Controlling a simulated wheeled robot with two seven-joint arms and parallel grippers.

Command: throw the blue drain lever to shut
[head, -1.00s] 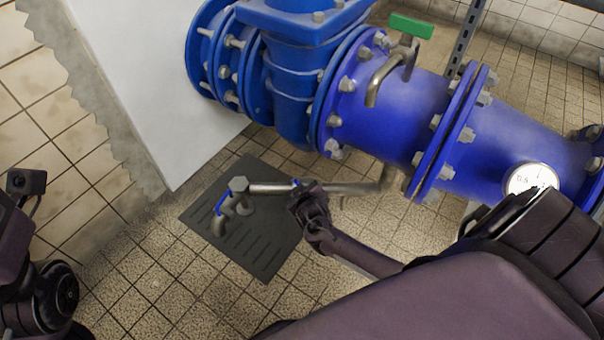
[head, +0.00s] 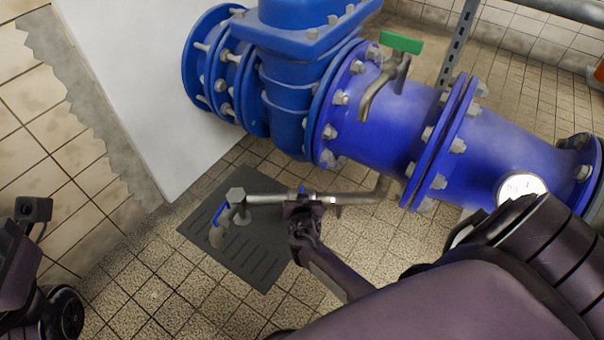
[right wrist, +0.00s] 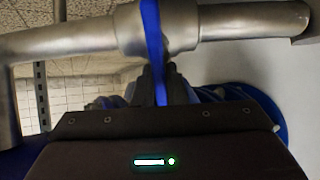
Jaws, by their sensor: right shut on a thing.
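The blue drain lever (right wrist: 152,35) is a narrow blue strip on the valve body of a grey metal pipe (head: 350,195). In the right wrist view it stands across the pipe, its lower end between my fingers. In the head view only a small blue bit (head: 303,190) shows above my right gripper (head: 303,206). The right gripper is shut on the lever, just on the near side of the pipe; it also shows in the right wrist view (right wrist: 154,84). Part of the lever is hidden by the fingers. My left gripper is not in view; only parts of my left arm show at the left edge.
A tap with another blue handle (head: 218,214) ends the pipe at left, over a dark floor grate (head: 255,265). Large blue flanged pipework (head: 400,120) with a green-handled tap (head: 401,43) and a round gauge (head: 521,188) lies behind. A white panel (head: 140,90) stands at left.

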